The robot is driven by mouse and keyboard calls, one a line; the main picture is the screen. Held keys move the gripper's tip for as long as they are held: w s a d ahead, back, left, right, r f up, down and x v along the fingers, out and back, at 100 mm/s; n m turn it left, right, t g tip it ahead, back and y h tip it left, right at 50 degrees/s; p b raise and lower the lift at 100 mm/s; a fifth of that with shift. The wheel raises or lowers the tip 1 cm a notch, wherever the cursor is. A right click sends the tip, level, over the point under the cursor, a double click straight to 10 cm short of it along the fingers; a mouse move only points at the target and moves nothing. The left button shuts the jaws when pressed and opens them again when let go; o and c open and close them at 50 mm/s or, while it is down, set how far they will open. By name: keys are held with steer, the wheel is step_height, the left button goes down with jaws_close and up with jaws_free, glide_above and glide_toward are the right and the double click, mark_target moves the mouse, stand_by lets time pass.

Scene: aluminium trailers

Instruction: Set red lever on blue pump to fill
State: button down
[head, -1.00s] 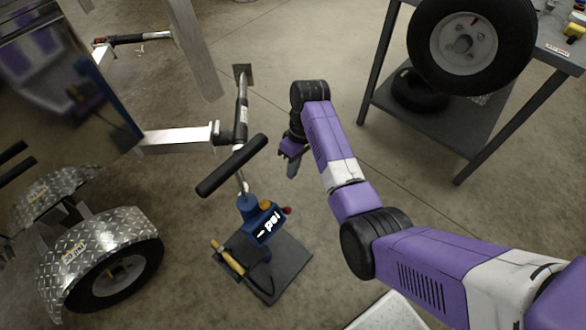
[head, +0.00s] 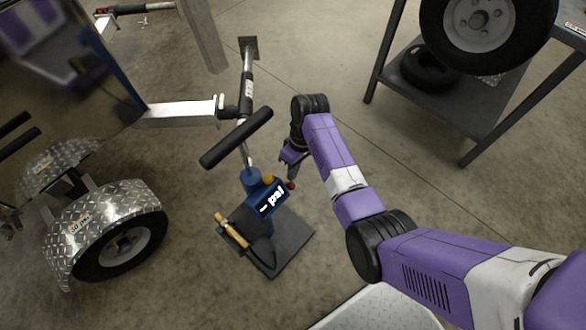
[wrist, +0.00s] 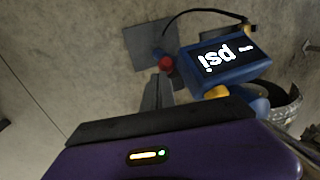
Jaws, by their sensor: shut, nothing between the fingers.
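The blue pump (head: 253,185) stands on a dark base plate, with a lit "psi" display on its box. In the wrist view the pump's blue box (wrist: 212,77) is right of my fingertips. The red lever (head: 291,185) shows as a small red knob on the display box's right side. In the wrist view the red knob (wrist: 166,63) is just beyond my fingertips. My gripper (head: 290,174) is shut and empty, pointing down beside the pump, very close to the red knob. In the wrist view my gripper's fingers (wrist: 158,86) are together; whether they touch the knob I cannot tell.
A black T-handle (head: 236,138) rises above the pump. The trailer's silver tongue (head: 180,112) and diamond-plate fender (head: 110,225) are at left. A dark shelf table (head: 440,103) with tires stands at upper right.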

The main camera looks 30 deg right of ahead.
steer(key=s+d+f+n+t+y+b, duration=0.1)
steer(key=s+f+t+y+b, duration=0.1)
steer(key=s+f+t, duration=0.4)
steer(key=shift+s+d+f+t, duration=0.2)
steer(key=shift+d+f+t, duration=0.15)
steer(key=shift+t, duration=0.15)
steer(key=shift+w+r, duration=0.1)
steer(key=shift+w, duration=0.05)
steer(key=shift+w+a+r, duration=0.2)
steer(key=shift+w+r, duration=0.1)
steer(key=shift+w, duration=0.25)
stand_by(0.4)
